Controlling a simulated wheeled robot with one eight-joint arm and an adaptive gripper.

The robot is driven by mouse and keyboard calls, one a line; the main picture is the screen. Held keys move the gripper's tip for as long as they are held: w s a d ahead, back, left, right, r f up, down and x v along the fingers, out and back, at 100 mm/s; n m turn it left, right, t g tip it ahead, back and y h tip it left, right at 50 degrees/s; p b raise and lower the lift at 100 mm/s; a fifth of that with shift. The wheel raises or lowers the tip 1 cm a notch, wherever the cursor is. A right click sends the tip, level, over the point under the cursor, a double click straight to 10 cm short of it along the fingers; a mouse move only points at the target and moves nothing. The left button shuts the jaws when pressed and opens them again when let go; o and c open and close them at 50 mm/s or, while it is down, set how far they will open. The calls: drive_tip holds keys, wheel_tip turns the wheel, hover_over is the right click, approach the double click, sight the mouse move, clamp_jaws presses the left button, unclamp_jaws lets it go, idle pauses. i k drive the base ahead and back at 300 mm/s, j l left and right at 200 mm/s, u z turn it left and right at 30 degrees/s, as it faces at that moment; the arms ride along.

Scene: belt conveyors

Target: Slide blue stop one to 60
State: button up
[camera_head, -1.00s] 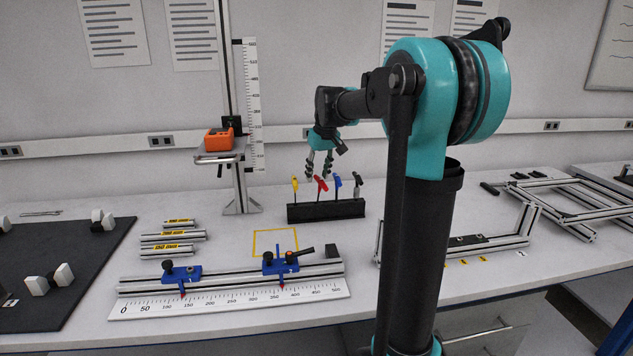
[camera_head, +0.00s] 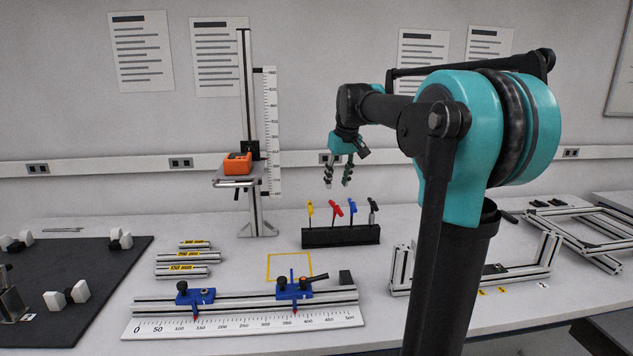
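Two blue stops sit on a silver rail (camera_head: 240,302) behind a white ruler (camera_head: 250,324) marked from 0 to 500. The left blue stop (camera_head: 194,294) has its red pointer a little above 100 and near 150; the exact value is too small to read. The right blue stop (camera_head: 294,290) has a dark lever and its pointer near 350. No label shows which is stop one. My gripper (camera_head: 337,186) hangs in the air above and behind the tool rack, fingers down and apart, holding nothing.
A black rack (camera_head: 341,236) with coloured-handled tools stands behind the rail. Several labelled bars (camera_head: 184,258) lie left of a yellow square outline (camera_head: 290,267). A post with an orange device (camera_head: 238,164) stands behind. A dark mat (camera_head: 75,290) lies at left, frames (camera_head: 480,277) at right.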

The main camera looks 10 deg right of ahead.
sight(193, 297)
drive_tip(key=k, duration=1)
